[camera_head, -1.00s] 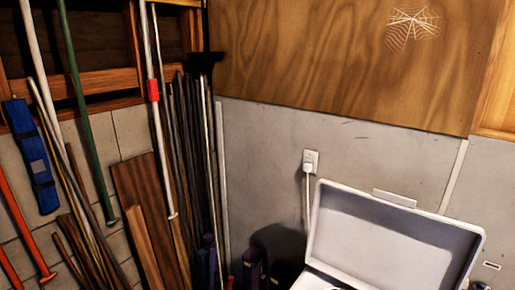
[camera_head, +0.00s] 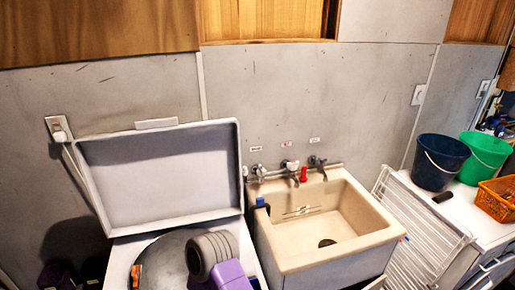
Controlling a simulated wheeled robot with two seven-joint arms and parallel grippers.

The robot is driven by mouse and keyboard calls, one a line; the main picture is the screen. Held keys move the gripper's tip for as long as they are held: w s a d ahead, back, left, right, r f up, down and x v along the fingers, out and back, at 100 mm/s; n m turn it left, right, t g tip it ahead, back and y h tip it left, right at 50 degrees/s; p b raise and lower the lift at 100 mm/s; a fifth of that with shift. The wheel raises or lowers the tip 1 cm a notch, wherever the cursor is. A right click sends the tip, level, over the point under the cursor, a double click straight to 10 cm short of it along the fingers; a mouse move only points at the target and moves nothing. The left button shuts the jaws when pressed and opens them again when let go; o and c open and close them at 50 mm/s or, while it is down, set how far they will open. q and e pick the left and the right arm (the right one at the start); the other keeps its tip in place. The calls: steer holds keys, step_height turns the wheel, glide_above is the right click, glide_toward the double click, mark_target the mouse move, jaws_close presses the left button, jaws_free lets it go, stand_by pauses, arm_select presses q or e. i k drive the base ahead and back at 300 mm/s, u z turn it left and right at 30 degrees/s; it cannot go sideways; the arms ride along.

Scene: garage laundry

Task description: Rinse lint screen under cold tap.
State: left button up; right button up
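The utility sink (camera_head: 372,240) is cream coloured and stands against the wall, with a dark drain in its basin. Several taps (camera_head: 318,163) are on the wall over its back edge, with small labels too small to read. I cannot tell which tap is the cold one. A small red piece (camera_head: 304,174) is among the taps. A small blue item (camera_head: 262,204) is at the sink's left rim. I cannot make out a lint screen. Neither of my grippers' fingers show. A grey ribbed and purple part rises in front of the washer, perhaps of my own arm.
The washer lid (camera_head: 160,180) stands open left of the sink. A white drying rack (camera_head: 425,235) leans to the sink's right. Dark blue (camera_head: 440,162) and green (camera_head: 484,157) buckets and an orange basket (camera_head: 497,198) stand on a white surface at the right.

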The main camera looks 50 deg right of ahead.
mark_target(320, 160)
steer(key=z, duration=4.1)
steer(key=i, duration=1.85)
steer(key=u, duration=3.25)
